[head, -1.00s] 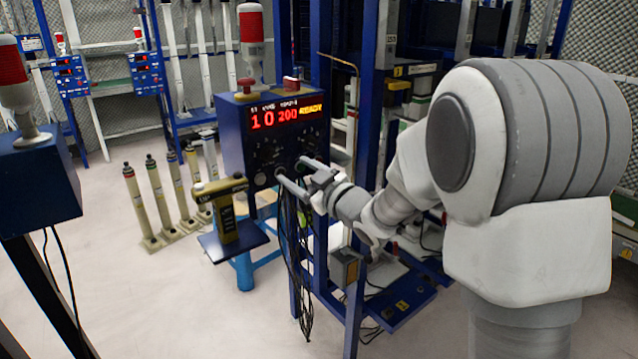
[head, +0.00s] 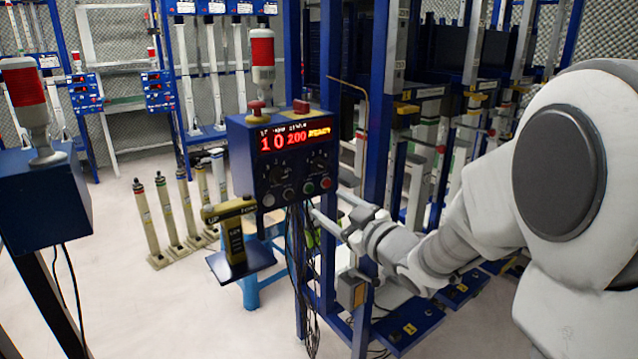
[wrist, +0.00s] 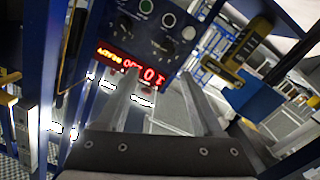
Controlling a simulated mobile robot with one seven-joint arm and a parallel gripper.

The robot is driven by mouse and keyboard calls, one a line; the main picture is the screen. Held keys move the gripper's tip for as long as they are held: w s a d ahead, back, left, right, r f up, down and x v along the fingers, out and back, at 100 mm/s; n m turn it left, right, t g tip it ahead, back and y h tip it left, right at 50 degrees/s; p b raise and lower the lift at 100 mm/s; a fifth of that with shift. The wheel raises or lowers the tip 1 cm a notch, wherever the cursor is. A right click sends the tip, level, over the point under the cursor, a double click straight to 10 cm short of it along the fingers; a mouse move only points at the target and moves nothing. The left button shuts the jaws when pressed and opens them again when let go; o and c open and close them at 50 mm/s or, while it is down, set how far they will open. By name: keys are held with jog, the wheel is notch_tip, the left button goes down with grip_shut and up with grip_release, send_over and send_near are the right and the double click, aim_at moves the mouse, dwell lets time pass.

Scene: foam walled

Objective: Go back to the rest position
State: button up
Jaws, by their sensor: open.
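My gripper (head: 328,222) is open and empty in the head view, beside and below the right side of the blue control box (head: 283,160). Its two light fingers point left toward the cables under the box. In the wrist view, my gripper (wrist: 158,105) shows its two fingers spread apart with nothing between them. The control box (wrist: 140,30) shows beyond them, with its red display and knobs. The display reads 10 and 200 in the head view. The fingers appear apart from the buttons on the box's lower front.
Blue posts (head: 372,150) rise close behind my arm. Black cables (head: 305,275) hang below the box. Another blue box (head: 45,200) stands at the left.

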jog(key=s+d+r+m+g+h, duration=0.2)
jog(key=s+d+m+h, duration=0.55)
jog(key=d, duration=0.25)
jog(key=s+a+f+m+g+h, duration=0.15)
jog(key=s+g, duration=0.25)
jog(key=s, duration=0.7)
jog(key=s+d+f+m+g, duration=0.1)
jog(key=s+f+m+g, duration=0.15)
jog(key=s, duration=0.85)
notch_tip(320, 180, up, 16)
jog(key=p, duration=1.7)
jog(key=shift+a+g, duration=0.25)
jog(key=shift+g, duration=0.2)
